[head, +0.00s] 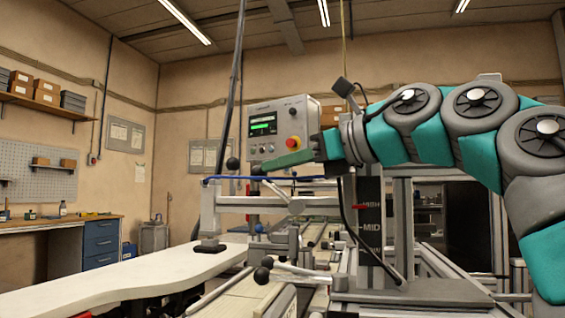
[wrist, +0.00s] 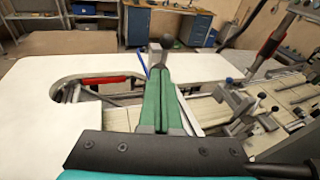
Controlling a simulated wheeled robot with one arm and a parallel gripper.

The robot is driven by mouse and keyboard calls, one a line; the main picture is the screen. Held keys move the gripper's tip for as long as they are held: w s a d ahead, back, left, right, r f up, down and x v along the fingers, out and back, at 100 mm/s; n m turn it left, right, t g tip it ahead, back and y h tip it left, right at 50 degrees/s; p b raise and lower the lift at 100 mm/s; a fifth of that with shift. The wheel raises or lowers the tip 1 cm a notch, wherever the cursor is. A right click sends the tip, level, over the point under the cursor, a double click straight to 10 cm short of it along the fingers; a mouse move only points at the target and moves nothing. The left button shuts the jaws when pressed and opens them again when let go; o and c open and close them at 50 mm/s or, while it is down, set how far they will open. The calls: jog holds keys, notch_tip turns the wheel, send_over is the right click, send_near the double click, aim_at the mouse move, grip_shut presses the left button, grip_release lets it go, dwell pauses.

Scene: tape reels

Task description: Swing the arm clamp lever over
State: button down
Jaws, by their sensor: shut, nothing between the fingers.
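My gripper (head: 268,166) reaches left across the machine with its green fingers shut and nothing between them. The wrist view also shows the shut gripper (wrist: 160,72), pointing away from the camera. A black ball knob (head: 257,171) is close to the fingertips in the head view; a grey lever (head: 278,190) slopes down right from it. Whether the fingers touch it I cannot tell. A dark knob (wrist: 167,40) shows just beyond the fingertips in the wrist view. Another black ball (head: 232,163) is further left. Which of these is the arm clamp lever is not clear.
Two more black ball knobs (head: 265,268) sit lower at the machine's front. A white curved table (head: 130,278) extends left. A control box (head: 275,130) with a red button stands behind the gripper. A red-handled part (wrist: 270,42) rises at right in the wrist view.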

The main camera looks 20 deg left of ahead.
jog(key=shift+s+a+f, duration=0.1)
jog(key=shift+a+f, duration=0.1)
jog(key=shift+a, duration=0.2)
jog(key=shift+a+f+b, duration=0.4)
jog(key=shift+a+f, duration=0.05)
jog(key=shift+a, duration=0.25)
jog(key=shift+a+f+b, duration=0.65)
jog(key=shift+a+f, duration=0.15)
jog(key=shift+f, duration=0.15)
